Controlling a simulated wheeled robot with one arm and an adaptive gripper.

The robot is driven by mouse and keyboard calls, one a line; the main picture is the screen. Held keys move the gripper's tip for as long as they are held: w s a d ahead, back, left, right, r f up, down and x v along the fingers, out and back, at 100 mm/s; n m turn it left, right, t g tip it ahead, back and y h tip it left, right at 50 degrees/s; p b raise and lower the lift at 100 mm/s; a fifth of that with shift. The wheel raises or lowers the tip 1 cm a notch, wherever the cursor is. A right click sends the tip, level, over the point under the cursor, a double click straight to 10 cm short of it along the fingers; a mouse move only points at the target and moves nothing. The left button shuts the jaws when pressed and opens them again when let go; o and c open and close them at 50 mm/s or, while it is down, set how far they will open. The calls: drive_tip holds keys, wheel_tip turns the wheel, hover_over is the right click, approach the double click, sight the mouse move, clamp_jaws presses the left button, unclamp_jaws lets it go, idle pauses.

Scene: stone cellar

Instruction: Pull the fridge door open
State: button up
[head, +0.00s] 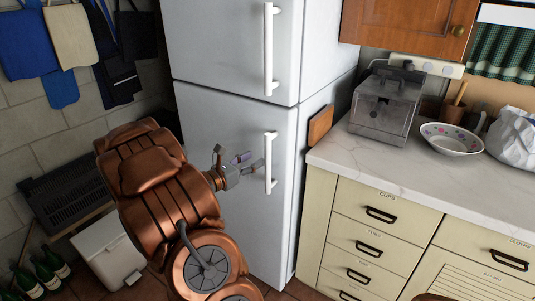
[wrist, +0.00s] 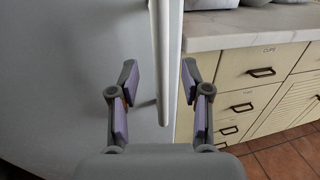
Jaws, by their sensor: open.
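The white fridge (head: 215,190) stands upright with both doors shut. Its lower door carries a vertical white handle (head: 270,163) near the right edge; the upper door has a similar handle (head: 269,50). My gripper (head: 251,161) is open and empty, just left of the lower handle in the head view. In the wrist view, the handle (wrist: 162,80) runs down between the two spread fingers of my gripper (wrist: 158,68), apart from both. Whether the fingertips reach around the bar in depth I cannot tell.
A cream drawer cabinet (head: 365,230) with a pale marble worktop (head: 420,180) stands right of the fridge. A grey appliance (head: 385,105) and a bowl (head: 452,142) sit on it. Bottles (head: 45,268) and a white bin (head: 108,250) stand at lower left.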

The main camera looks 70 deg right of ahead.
drive_tip(key=p+x, duration=0.1)
drive_tip(key=x, duration=0.6)
drive_tip(key=shift+s+d, duration=0.1)
clamp_jaws()
idle(0.4)
